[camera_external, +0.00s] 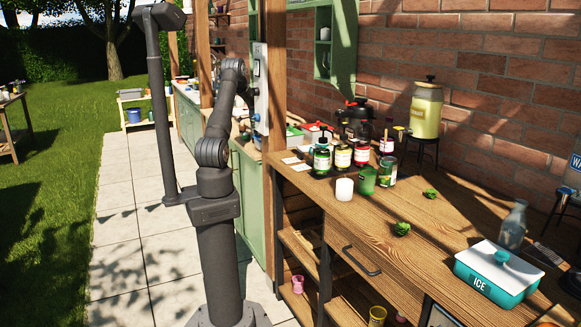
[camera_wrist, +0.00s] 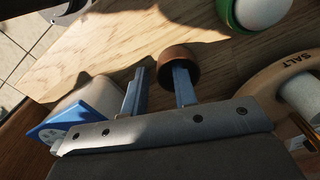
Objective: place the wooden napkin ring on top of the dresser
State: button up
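In the wrist view a small brown wooden ring (camera_wrist: 165,58), likely the napkin ring, sits at the tip of my gripper's right finger, on or just above a wooden surface (camera_wrist: 110,50). My gripper (camera_wrist: 161,74) has its two fingers apart with a clear gap between them. The right finger overlaps the ring's opening; whether it is inside or in front, I cannot tell.
In the wrist view a round wooden piece marked SALT (camera_wrist: 292,68) is right of the fingers, a green-rimmed white object (camera_wrist: 262,12) is above, and a blue-and-white item (camera_wrist: 92,100) is at left. In the external view jars (camera_external: 342,157) and an ICE box (camera_external: 488,284) stand on the unit.

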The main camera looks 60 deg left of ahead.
notch_tip(320, 180, up, 12)
jog(key=shift+r, duration=0.15)
dwell(0.4)
notch_tip(320, 180, down, 12)
jog(key=shift+f, duration=0.2)
notch_tip(320, 180, up, 2)
jog(key=shift+r, duration=1)
